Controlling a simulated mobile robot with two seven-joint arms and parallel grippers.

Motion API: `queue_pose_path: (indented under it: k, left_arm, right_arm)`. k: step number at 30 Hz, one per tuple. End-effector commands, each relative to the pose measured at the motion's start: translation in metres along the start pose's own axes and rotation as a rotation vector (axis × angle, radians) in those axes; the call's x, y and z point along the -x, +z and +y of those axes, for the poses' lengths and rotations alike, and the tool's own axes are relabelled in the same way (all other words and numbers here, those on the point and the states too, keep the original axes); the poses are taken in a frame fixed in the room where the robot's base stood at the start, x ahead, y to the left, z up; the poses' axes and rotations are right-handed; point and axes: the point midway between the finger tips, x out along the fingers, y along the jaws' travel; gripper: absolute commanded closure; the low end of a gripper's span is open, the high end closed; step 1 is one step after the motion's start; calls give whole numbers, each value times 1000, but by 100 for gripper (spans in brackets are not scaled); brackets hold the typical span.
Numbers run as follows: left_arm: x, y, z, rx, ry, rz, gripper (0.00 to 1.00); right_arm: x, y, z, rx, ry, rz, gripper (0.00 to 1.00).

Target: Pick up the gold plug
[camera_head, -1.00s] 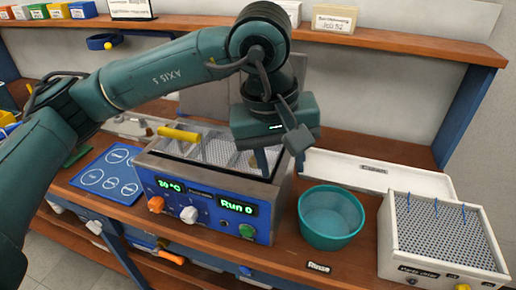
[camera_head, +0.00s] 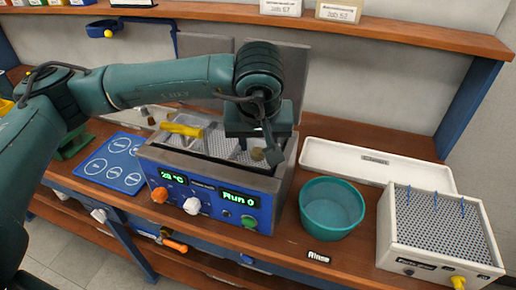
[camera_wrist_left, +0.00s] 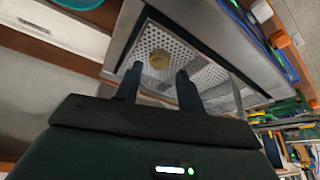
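The gold plug (camera_head: 257,154) is a small round piece in the right part of the perforated metal basket inside the bath (camera_head: 165,156). It also shows in the left wrist view (camera_wrist_left: 158,60), on the mesh just beyond my fingertips. My left gripper (camera_wrist_left: 158,73) is open and empty, its two dark fingers apart and pointing toward the plug. In the head view my left gripper (camera_head: 264,142) hangs over the back right of the bath, close to the plug; its fingers are partly hidden there. My right gripper is in neither view.
A yellow handle (camera_head: 181,130) lies over the bath's back left. A teal bowl (camera_head: 331,208) stands right of the bath, with a white tray (camera_head: 375,164) behind it and a white pegged box (camera_head: 440,235) further right. A blue mat (camera_head: 112,164) lies left. A shelf (camera_head: 400,35) runs above.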

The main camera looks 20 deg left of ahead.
Motion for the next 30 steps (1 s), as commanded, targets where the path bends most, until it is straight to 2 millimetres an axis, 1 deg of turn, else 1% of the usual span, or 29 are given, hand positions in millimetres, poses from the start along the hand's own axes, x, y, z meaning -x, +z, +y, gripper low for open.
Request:
queue_pose_path:
  k: [1,2,3,6,9,14,17,27,30]
  left_arm:
    - [-6,0,0,0,-4,-5,61]
    - [-10,1,0,-1,-3,-5,61]
    - [-17,0,0,1,-3,-4,61]
    - [-28,1,0,0,-2,-3,61]
    - [-32,1,0,0,0,-1,61]
    - [-33,1,0,0,1,-1,61]
    - [-33,1,0,0,0,-1,67]
    - [-32,1,0,0,1,-1,95]
    - [-32,1,0,0,1,0,95]
  right_arm:
    - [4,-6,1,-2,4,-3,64]
    - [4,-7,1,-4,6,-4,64]
    - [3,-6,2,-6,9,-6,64]
    - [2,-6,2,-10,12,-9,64]
    - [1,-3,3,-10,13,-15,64]
    - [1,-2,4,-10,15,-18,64]
    - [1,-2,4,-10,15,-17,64]
    - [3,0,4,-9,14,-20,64]
    - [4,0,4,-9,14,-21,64]
